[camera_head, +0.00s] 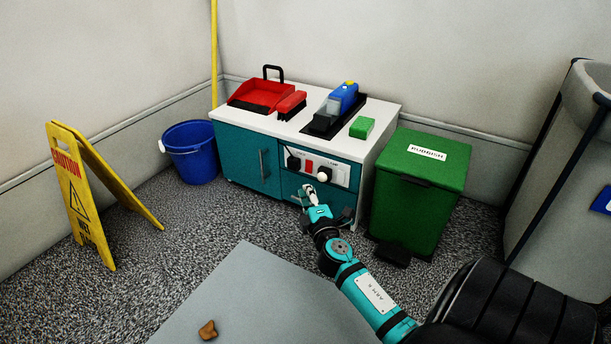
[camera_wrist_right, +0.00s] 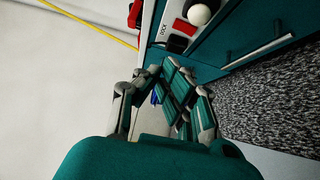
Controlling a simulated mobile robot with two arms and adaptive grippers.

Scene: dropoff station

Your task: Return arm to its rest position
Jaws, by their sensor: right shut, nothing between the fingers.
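My right arm reaches up from the lower right in the head view. Its gripper (camera_head: 309,192) is shut and empty, in front of the teal cabinet (camera_head: 246,155), close to the panel with a red switch and a white knob (camera_head: 324,174). I cannot tell whether it touches the cabinet front. In the right wrist view the gripper's fingers (camera_wrist_right: 165,105) show, with the white knob (camera_wrist_right: 199,14) beyond them at the top. My left gripper is not in view.
A green rubbish bin (camera_head: 423,190) stands right of the cabinet, with a dark pedal (camera_head: 392,254) in front. A blue bucket (camera_head: 191,158) and a yellow caution sign (camera_head: 80,205) stand at left. A brown lump (camera_head: 208,330) lies on the grey surface (camera_head: 255,300) at front.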

